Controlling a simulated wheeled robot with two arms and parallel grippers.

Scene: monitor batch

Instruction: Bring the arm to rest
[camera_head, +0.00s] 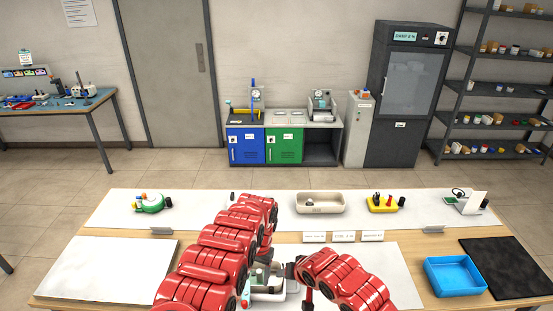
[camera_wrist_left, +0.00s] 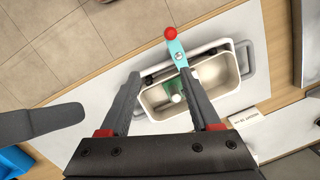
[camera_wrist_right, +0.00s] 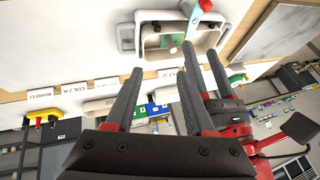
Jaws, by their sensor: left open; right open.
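A white handled tray (camera_head: 270,296) stands at the table's front middle. In the left wrist view the tray (camera_wrist_left: 216,107) holds a green piece and a small white cylinder (camera_wrist_left: 178,97). A teal lever with a red ball (camera_wrist_left: 175,50) crosses its rim. My left gripper (camera_wrist_left: 160,75) is open above the tray, with nothing between its fingers. In the head view my left arm reaches in a bend to the tray. My right gripper (camera_wrist_right: 160,72) is open and empty. The tray (camera_wrist_right: 150,40) also shows beyond its fingers, with my left gripper's fingers close beside it. My right gripper is partly hidden in the head view.
A blue bin (camera_head: 455,276) and a black mat (camera_head: 508,268) lie at the right. A white board (camera_head: 110,268) lies at the left. A beige bin (camera_head: 320,203), a yellow holder (camera_head: 382,204) and a green item (camera_head: 148,204) stand along the back. Label cards (camera_head: 343,237) stand mid-table.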

